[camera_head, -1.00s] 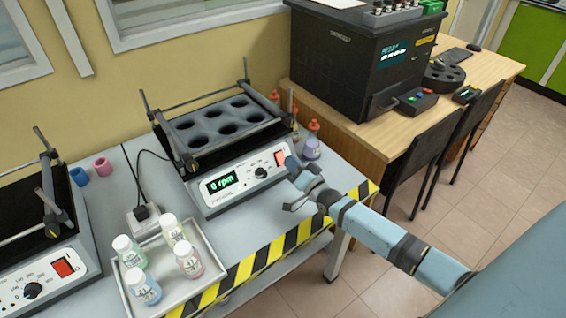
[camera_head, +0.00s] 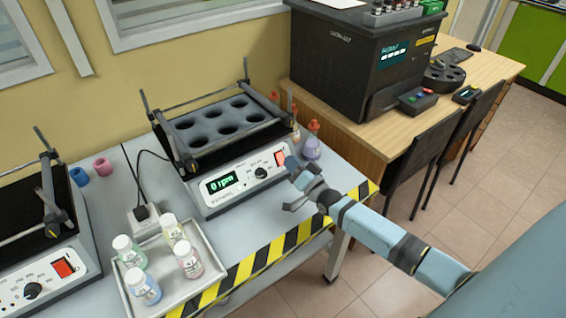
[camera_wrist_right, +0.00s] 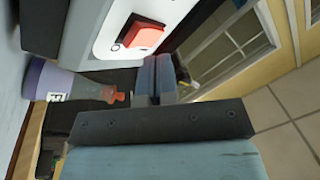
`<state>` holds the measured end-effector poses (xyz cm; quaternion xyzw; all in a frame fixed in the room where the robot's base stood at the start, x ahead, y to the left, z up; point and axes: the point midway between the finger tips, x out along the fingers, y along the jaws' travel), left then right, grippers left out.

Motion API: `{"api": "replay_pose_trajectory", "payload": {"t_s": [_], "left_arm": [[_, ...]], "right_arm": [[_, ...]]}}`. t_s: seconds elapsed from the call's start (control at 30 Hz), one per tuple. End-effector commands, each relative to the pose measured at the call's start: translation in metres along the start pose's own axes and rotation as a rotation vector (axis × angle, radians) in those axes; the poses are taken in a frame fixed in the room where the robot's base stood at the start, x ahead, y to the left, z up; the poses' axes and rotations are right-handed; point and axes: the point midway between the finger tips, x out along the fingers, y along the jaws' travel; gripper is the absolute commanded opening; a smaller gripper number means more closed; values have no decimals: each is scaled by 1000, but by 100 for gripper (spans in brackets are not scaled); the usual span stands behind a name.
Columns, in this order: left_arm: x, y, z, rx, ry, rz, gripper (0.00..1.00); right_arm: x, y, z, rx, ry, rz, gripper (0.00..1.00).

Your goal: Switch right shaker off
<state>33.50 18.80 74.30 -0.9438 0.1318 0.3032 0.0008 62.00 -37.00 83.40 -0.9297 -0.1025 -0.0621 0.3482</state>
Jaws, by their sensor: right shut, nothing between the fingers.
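The right shaker (camera_head: 232,180) stands on the grey bench with an empty rack of round holes on top. Its small display (camera_head: 222,183) reads 0 rpm. Its red switch (camera_head: 280,158) is at the right end of the white front panel. The switch also shows large in the right wrist view (camera_wrist_right: 147,38). My right gripper (camera_head: 290,163) is in front of the panel, just right of and below the switch. Its fingers are together and empty in the right wrist view (camera_wrist_right: 156,66). I cannot tell whether they touch the switch. My left gripper is out of view.
A purple bottle (camera_head: 312,149) and red-capped bottles stand right of the shaker. A tray (camera_head: 207,252) with several capped bottles stands in front at the left. The left shaker (camera_head: 62,295) is at the left edge. A black machine (camera_head: 345,60) stands on the wooden desk.

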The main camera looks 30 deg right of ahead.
Motion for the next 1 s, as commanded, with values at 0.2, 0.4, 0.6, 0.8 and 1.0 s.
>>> {"api": "replay_pose_trajectory", "payload": {"t_s": [0.2,0.4,0.6,0.8,1.0], "left_arm": [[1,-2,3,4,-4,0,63],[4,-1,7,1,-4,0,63],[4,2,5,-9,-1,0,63],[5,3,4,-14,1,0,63],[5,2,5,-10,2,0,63]], "right_arm": [[1,1,1,0,0,0,0],[6,4,5,0,0,-1,0],[6,4,4,0,0,0,0],[6,4,5,0,0,0,0],[8,6,6,0,0,0,0]]}}
